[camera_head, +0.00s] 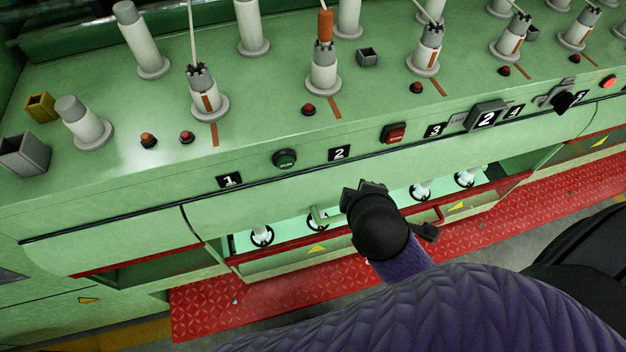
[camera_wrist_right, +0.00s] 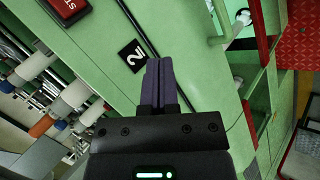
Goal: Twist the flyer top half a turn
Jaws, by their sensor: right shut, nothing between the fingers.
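Several white flyer tops with dark notched collars stand in a row on the green machine deck in the head view. The one behind label 2, a flyer top (camera_head: 322,76), has an orange piece (camera_head: 325,26) at its top and shows no orange mark on its front. Its neighbours, the left flyer top (camera_head: 208,106) and right flyer top (camera_head: 426,60), show orange marks in front. My right gripper (camera_head: 362,190) is in front of the machine, below label 2, apart from the flyer tops. In the right wrist view its fingers (camera_wrist_right: 158,82) are together and empty. My left gripper is out of view.
The machine front carries a green button (camera_head: 285,159), a red button (camera_head: 394,133) and a dark knob (camera_head: 562,102). Small grey boxes, one a cup (camera_head: 367,57), stand on the deck. An open bay with a red rail (camera_head: 250,256) lies below. Thin rods rise from some flyer tops.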

